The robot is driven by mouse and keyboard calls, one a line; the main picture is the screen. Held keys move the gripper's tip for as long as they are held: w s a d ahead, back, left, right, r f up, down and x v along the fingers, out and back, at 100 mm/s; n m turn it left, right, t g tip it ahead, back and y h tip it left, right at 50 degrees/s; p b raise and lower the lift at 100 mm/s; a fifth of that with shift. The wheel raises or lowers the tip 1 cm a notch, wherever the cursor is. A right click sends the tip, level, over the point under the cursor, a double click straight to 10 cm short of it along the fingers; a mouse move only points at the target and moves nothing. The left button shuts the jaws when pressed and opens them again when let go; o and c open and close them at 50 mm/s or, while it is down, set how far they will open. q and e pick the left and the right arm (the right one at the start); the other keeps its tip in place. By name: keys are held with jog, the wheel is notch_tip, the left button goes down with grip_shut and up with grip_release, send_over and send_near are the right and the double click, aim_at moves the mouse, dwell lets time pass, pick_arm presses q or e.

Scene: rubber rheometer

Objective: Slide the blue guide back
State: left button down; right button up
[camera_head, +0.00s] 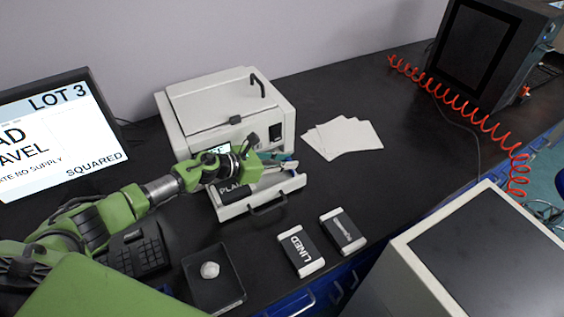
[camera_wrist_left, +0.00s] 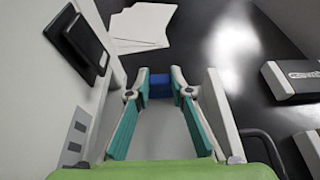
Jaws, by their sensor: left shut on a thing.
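The blue guide (camera_wrist_left: 160,84) sits between the fingertips of my left gripper (camera_wrist_left: 157,91) in the left wrist view, at the far end of a pale tray (camera_wrist_left: 160,140). The teal finger pads reach it from both sides, and the gripper is shut on it. In the head view my left gripper (camera_head: 287,164) is low over the right part of the pulled-out tray (camera_head: 238,211) of the grey machine (camera_head: 205,105). There the fingers mostly hide the guide. A dark block marked PLAIN (camera_head: 230,188) lies on the tray, partly behind my arm. My right gripper is out of view.
Two dark blocks with pale ends, one marked LINED (camera_head: 301,251) and one with unclear lettering (camera_head: 343,231), lie in front. A black tray (camera_head: 200,298) holds a whitish lump (camera_head: 209,270). Paper sheets (camera_head: 343,137) lie right of the machine. A monitor (camera_head: 60,130) stands left.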

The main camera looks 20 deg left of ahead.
pick_arm(q)
jog(key=c, duration=2)
grip_release()
jog(key=shift+d, duration=0.15)
jog(key=shift+o, duration=1.1)
jog(key=shift+w+d, duration=0.1)
jog(key=shift+w, duration=0.05)
jog(key=shift+s+a+r, duration=0.15)
jog(key=shift+s+a, duration=0.25)
jog(key=shift+a, duration=0.05)
jog(key=v, duration=0.9)
jog(key=shift+s+a, duration=0.1)
jog(key=shift+s, duration=0.15)
jog(key=shift+s+a+r, duration=0.35)
jog(key=shift+s+r, duration=0.05)
